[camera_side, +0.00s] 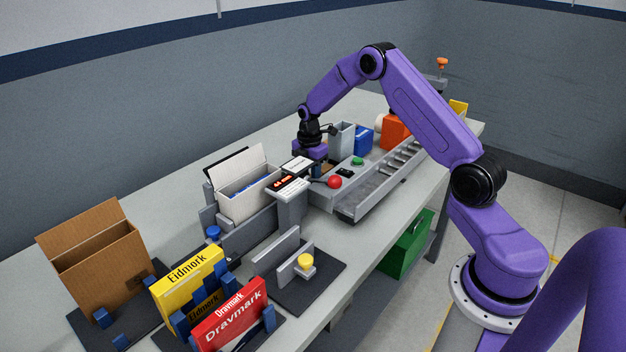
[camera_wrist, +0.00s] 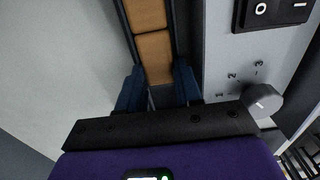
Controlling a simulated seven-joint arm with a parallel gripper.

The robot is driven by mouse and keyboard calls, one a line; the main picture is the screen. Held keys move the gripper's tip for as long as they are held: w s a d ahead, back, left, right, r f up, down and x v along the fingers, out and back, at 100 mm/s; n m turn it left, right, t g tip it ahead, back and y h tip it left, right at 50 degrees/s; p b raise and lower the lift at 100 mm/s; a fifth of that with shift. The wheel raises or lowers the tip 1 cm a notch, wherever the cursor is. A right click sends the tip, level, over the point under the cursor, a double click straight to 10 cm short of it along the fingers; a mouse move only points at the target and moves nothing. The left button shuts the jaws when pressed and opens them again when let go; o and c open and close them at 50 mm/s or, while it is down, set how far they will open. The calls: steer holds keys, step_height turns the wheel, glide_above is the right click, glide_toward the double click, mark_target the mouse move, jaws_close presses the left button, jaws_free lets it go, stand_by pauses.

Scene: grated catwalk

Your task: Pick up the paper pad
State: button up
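I cannot tell for certain which thing is the paper pad. My gripper (camera_side: 311,154) is low over the table behind the grey control box. In the wrist view my gripper (camera_wrist: 158,82) has its two dark blue fingers apart, with a gap between them. Tan-brown blocks (camera_wrist: 154,55) lie in a row in a narrow dark-walled channel, and the near end of the row is at the gap between the fingers. I cannot tell whether the fingers touch them. In the side view my gripper and the control box mostly hide this spot.
A grey control box with a switch (camera_wrist: 270,12) and a knob (camera_wrist: 262,101) stands close right of the fingers. A roller conveyor (camera_side: 390,172), blue box (camera_side: 364,140) and open white carton (camera_side: 243,203) are near. Yellow (camera_side: 187,282) and red (camera_side: 229,322) boxes stand in front.

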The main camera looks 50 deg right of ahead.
steer(key=shift+r, duration=0.15)
steer(key=shift+r, duration=0.6)
steer(key=s+r, duration=0.1)
steer(key=r, duration=0.1)
steer(key=s+a+r, duration=0.1)
steer(key=s+r, duration=0.1)
steer(key=r, duration=0.1)
steer(key=s+r, duration=0.2)
steer(key=r, duration=0.1)
steer(key=shift+a, duration=0.2)
steer(key=s+a+r, duration=0.2)
steer(key=s+r, duration=0.1)
steer(key=s, duration=0.5)
step_height(320, 180, up, 13)
steer(key=w+a, duration=0.6)
steer(key=a, duration=0.7)
steer(key=w+a, duration=0.5)
steer(key=a, duration=0.7)
steer(key=shift+w+f, duration=0.15)
steer(key=shift+f, duration=4.75)
